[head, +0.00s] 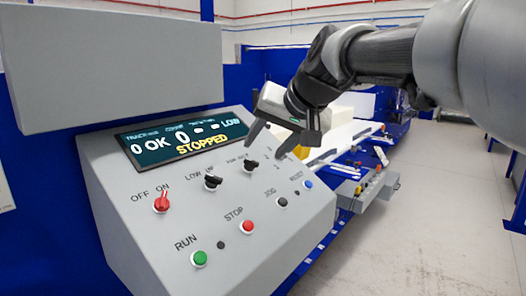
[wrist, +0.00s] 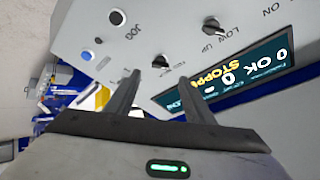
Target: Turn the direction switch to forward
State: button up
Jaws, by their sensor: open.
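The direction switch (head: 250,166) is a black rotary knob on the sloped grey control panel (head: 255,255), to the right of the LOW/UP knob (head: 212,183). Its label is partly legible, and I cannot tell for sure which way it points. In the wrist view the direction switch (wrist: 160,62) appears just beyond and between the fingertips. My gripper (head: 263,149) is open and empty, with its two dark fingers pointing down toward the knob. It also shows in the wrist view (wrist: 157,78). The fingers appear apart from the knob.
The panel display (head: 185,140) reads STOPPED. A red OFF/ON knob (head: 162,203), green RUN button (head: 199,258), red STOP button (head: 247,227), black JOG button (head: 282,201) and blue button (head: 308,184) are nearby. A grey box (head: 110,70) overhangs at upper left. Floor at right is clear.

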jog(key=p+v, duration=0.1)
jog(key=v, duration=0.8)
jog(key=shift+s+r, duration=0.2)
jog(key=shift+r, duration=0.05)
jog(key=shift+d+f, duration=0.1)
jog(key=shift+d, duration=0.1)
jog(key=s+d+f+g+h, duration=0.15)
jog(key=s+d+f, duration=0.35)
jog(key=s+f, duration=0.5)
jog(key=s+d+f+g+h, duration=0.1)
jog(key=s+d+f+h, duration=0.3)
jog(key=s+f, duration=0.65)
notch_tip(320, 180, up, 17)
jog(key=w+d+p, duration=0.1)
jog(key=p, duration=1.9)
jog(key=shift+y, duration=0.35)
jog(key=shift+d, duration=0.15)
